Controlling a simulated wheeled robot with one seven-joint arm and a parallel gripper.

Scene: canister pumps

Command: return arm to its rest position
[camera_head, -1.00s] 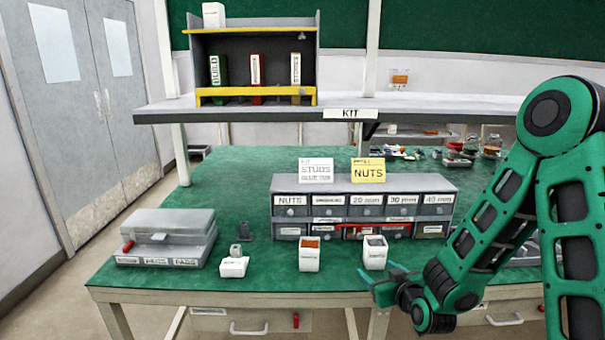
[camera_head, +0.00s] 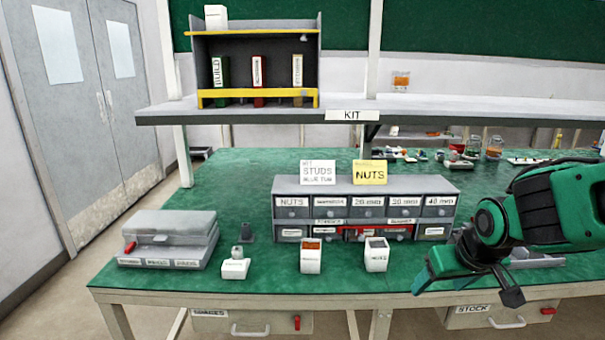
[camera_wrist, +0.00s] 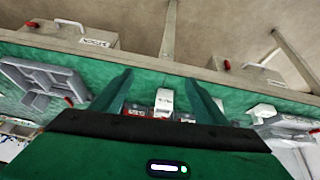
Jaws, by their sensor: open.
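My gripper (camera_head: 468,284) is open and empty at the right front of the green workbench (camera_head: 130,262), near its front edge. My arm reaches in from the right edge of the head view. In the wrist view my gripper (camera_wrist: 162,98) shows its two green fingers spread apart, with a white cup (camera_wrist: 163,101) seen between them beyond the tips. The fingers touch nothing that I can see.
A grey drawer unit (camera_head: 366,185) stands mid-bench, with two white cups (camera_head: 311,256) (camera_head: 376,255) before it. A grey case (camera_head: 170,238) and a small white holder (camera_head: 235,268) are at left. A shelf (camera_head: 270,116) spans above. Bench drawers (camera_head: 500,314) hang below.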

